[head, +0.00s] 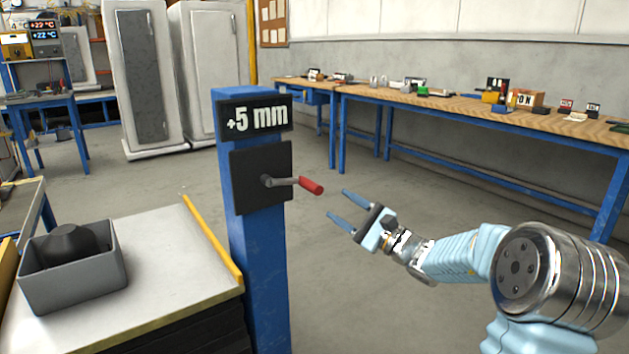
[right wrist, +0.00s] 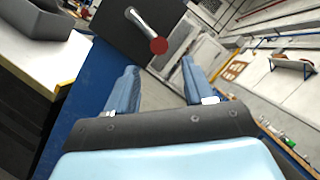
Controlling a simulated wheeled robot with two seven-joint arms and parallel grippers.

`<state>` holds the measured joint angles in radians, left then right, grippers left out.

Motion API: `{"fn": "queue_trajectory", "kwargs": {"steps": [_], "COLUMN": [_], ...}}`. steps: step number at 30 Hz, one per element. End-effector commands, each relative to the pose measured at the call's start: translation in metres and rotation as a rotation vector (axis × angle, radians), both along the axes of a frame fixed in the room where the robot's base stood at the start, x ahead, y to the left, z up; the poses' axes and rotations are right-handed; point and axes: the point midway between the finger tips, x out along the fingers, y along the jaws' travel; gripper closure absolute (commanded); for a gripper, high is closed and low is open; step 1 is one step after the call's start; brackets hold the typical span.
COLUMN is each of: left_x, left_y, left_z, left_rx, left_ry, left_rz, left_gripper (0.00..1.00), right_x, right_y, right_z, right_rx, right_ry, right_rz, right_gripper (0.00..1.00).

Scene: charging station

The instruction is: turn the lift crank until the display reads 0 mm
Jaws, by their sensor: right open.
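The lift crank (head: 285,182) sits on a black plate on a blue post (head: 257,240). Its metal arm points right and ends in a red handle (head: 311,185). In the right wrist view the red handle (right wrist: 159,46) shows beyond and between the two open fingers (right wrist: 157,80). My left gripper is in neither view.
A bench (head: 150,262) with a grey bin (head: 75,285) holding a dark object stands left of the post, with a yellow strip along its edge. A long workbench (head: 440,103) with several small items runs along the back wall. The floor between is clear.

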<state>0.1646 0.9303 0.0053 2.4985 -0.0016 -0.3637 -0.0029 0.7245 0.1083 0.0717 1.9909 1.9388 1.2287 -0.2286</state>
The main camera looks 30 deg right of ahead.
Motion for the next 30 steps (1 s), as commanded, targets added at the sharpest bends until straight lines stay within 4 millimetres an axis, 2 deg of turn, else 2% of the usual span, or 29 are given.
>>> {"fn": "queue_trajectory", "kwargs": {"steps": [6,12,18,25,26,30], "left_x": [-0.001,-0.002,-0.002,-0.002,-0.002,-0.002], "left_y": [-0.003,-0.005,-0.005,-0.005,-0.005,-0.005], "left_z": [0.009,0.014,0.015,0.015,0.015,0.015], "left_rx": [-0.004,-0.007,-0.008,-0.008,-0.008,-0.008], "left_ry": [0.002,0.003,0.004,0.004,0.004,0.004], "left_rz": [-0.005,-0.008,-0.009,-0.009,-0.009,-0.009], "left_gripper": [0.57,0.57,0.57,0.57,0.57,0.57], "right_x": [0.047,0.077,0.089,0.089,0.089,0.089], "right_y": [0.019,0.030,0.034,0.034,0.034,0.034], "right_z": [0.016,0.025,0.027,0.027,0.027,0.027], "right_rx": [0.001,0.001,0.001,0.001,0.001,0.001], "right_ry": [0.000,-0.001,0.000,0.000,0.000,0.000], "right_rz": [0.003,0.002,0.000,0.000,0.000,0.000], "right_gripper": [0.47,0.47,0.47,0.47,0.49,0.70]}}
